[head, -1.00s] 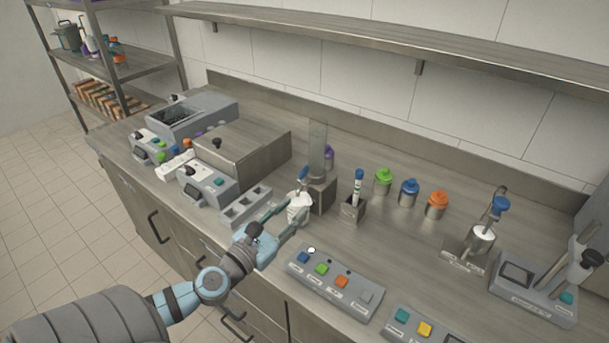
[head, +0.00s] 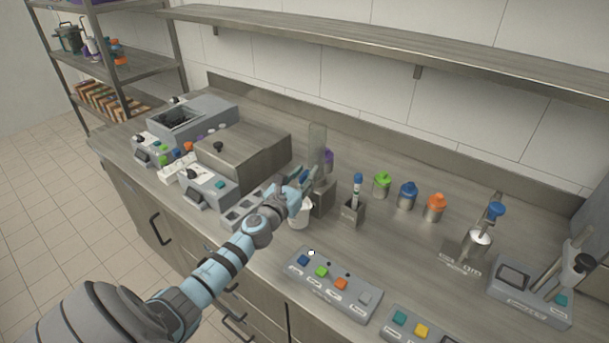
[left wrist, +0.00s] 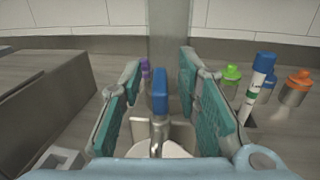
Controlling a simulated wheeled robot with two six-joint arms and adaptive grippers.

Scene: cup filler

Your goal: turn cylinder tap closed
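The cylinder tap's blue handle (left wrist: 160,92) stands between my left gripper's fingers in the left wrist view. The clear-grey cylinder (head: 317,145) rises behind it from a metal base (head: 323,196). A white cup (head: 300,214) stands at the base, below the tap; its rim also shows at the bottom of the left wrist view (left wrist: 172,150). My left gripper (head: 300,182) is open, its teal pads apart on either side of the handle, with visible gaps. In the head view the gripper mostly hides the tap. My right gripper is not in view.
A marker-like tube in a holder (head: 352,210) stands just right of the cylinder. Green (head: 382,186), blue (head: 407,195) and orange (head: 435,207) capped bottles stand further right. A button panel (head: 333,284) lies at the front. A metal box (head: 243,155) is left.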

